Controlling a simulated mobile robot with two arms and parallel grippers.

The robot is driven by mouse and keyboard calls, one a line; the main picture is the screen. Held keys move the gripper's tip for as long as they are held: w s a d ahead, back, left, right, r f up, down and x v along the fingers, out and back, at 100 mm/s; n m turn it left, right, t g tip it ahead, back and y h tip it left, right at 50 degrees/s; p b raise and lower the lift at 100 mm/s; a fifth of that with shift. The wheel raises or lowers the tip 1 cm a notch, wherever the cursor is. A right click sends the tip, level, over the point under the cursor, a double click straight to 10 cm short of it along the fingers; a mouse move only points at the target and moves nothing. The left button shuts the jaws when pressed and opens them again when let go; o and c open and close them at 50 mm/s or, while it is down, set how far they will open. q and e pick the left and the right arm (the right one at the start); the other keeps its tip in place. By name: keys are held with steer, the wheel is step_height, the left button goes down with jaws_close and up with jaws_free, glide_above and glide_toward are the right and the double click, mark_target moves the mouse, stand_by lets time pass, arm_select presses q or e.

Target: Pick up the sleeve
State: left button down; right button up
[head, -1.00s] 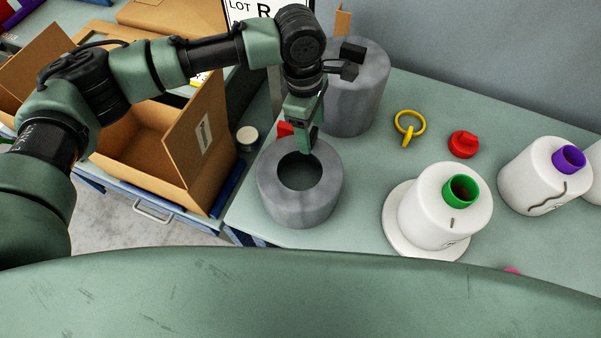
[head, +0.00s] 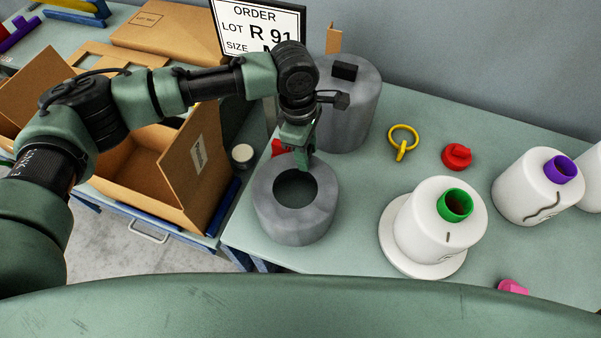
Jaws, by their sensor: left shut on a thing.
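The sleeve is a grey, thick-walled hollow cylinder (head: 296,228) standing upright near the left end of the table, its dark round opening facing up. My left gripper (head: 303,160) comes down from above at its far rim and is shut on the wall there. The fingertips are partly hidden by the rim and the gripper's own body. I cannot see a clear gap between the sleeve and the table. My right gripper is not in view.
A taller grey cylinder (head: 347,120) stands close behind my left gripper. A red thing (head: 278,147) is beside the sleeve. To the right are a yellow ring (head: 403,140), a red knob-like piece (head: 457,157) and white bobbins (head: 432,228). An open cardboard box (head: 200,165) is on the left.

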arm_select(q)
steer(key=shift+r, duration=0.15)
steer(key=shift+r, duration=0.25)
step_height(320, 180, up, 19)
steer(key=b, duration=0.2)
steer(key=shift+r+b, duration=0.15)
steer(key=shift+b, duration=0.2)
